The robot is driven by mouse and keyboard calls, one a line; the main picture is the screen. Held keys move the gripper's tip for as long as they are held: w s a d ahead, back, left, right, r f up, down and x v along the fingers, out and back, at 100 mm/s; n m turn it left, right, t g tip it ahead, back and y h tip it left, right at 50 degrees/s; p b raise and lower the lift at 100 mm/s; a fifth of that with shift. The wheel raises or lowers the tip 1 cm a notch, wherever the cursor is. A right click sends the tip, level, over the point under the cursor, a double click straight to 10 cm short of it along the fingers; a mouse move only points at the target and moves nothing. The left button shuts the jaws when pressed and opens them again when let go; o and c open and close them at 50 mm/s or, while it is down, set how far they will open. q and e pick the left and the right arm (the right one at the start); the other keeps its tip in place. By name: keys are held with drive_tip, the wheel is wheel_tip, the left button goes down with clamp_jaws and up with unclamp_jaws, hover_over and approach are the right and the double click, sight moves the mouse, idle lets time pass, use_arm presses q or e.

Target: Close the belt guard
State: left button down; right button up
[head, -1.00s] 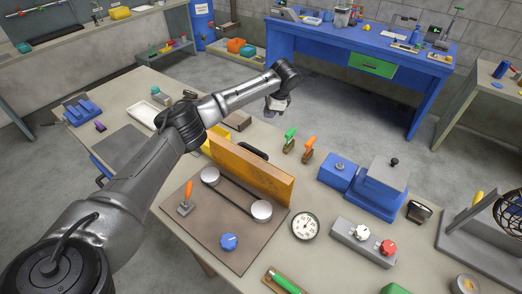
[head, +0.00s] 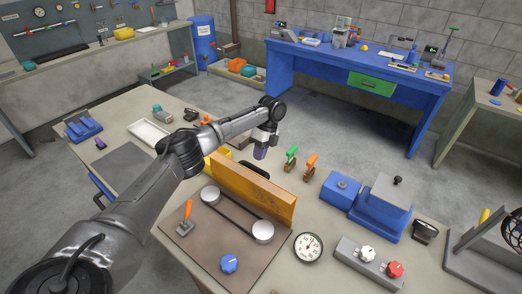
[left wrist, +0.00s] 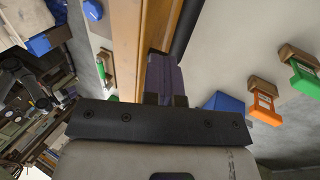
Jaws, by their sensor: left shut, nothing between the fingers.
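The belt guard (head: 252,190) is a yellow-orange panel standing upright on a brown base plate (head: 200,250), behind a dark belt on two pale pulleys (head: 263,231). The belt and pulleys are uncovered in front of it. My left gripper (head: 260,153) has purple fingers pointing down, just behind the guard's top edge. In the left wrist view the shut, empty fingers (left wrist: 163,70) are beside the guard's edge (left wrist: 155,25) and near a black handle (left wrist: 187,28). I cannot tell whether they touch the guard. My right gripper is out of view.
An orange-handled clamp (head: 187,210) and a blue knob (head: 229,263) sit on the base plate. Green (head: 291,157) and orange (head: 310,166) handled clamps stand right of the gripper. A gauge (head: 308,246) and a blue box unit (head: 380,208) lie farther right.

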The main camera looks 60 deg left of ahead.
sight(256, 167)
use_arm(q)
drive_tip(key=shift+x, duration=2.8)
